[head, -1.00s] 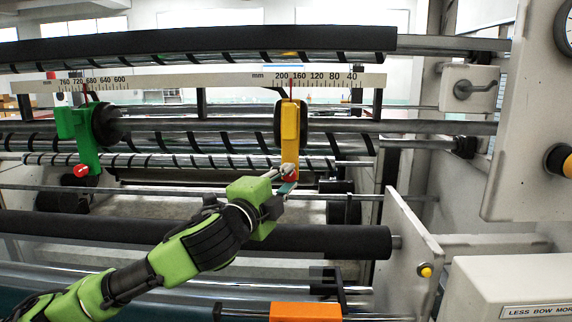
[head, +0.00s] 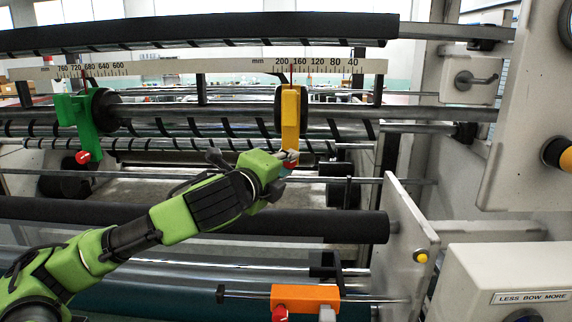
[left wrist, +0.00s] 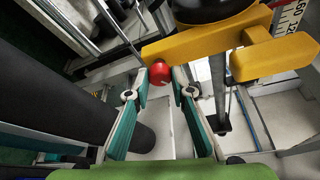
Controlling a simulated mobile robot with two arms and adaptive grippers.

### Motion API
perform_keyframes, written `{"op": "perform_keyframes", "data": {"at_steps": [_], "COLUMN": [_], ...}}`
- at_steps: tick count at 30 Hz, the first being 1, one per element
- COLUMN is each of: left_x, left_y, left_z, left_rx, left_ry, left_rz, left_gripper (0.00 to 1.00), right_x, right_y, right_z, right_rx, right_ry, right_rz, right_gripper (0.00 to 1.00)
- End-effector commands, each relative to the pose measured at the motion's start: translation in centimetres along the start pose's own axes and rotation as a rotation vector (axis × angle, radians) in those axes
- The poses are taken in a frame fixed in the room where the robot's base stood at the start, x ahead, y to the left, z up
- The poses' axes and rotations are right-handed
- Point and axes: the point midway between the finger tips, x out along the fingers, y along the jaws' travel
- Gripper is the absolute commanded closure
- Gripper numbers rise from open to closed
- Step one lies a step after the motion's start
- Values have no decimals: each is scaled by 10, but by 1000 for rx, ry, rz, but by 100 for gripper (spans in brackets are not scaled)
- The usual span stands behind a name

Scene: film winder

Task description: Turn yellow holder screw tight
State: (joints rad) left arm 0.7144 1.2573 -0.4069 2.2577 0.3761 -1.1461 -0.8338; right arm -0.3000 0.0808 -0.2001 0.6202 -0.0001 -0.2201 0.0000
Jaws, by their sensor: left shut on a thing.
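The yellow holder (head: 290,108) hangs upright on the rail at the middle of the head view, near the 180 mark of the scale. It also shows in the left wrist view (left wrist: 200,45). Its red screw knob (left wrist: 160,72) is at the holder's end, between my left fingertips. My left gripper (head: 286,163) comes in from the left and is shut on the knob at the holder's lower end. In the left wrist view the two teal-padded fingers touch or nearly touch the knob's sides. In the head view the fingers mostly hide the knob. My right gripper is not in view.
A green holder (head: 79,122) with a red knob (head: 83,157) hangs farther left. An orange holder (head: 305,296) is below. A black roller (head: 330,225) runs across under my left forearm. A machine side panel (head: 530,110) stands at the right.

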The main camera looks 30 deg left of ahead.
Motion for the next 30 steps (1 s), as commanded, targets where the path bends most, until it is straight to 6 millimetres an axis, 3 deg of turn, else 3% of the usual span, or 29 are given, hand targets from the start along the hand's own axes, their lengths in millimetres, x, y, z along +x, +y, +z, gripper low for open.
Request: {"op": "perform_keyframes", "data": {"at_steps": [8, 9, 10, 22, 30], "left_x": [0, 0, 0, -3, -42], "left_y": [2, 2, 2, 0, 1], "left_z": [-1, -1, -1, 0, 1], "left_rx": [1, 1, 1, 1, 8], "left_ry": [2, 2, 2, 0, -2], "left_rz": [4, 4, 4, 1, 2], "left_gripper": [100, 68, 62, 62, 62], "right_x": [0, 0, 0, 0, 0], "right_y": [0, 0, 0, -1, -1], "right_z": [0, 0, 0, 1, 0], "right_rx": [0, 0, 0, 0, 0], "right_ry": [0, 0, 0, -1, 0], "right_rz": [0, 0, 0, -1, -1], "right_gripper": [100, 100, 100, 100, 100]}}
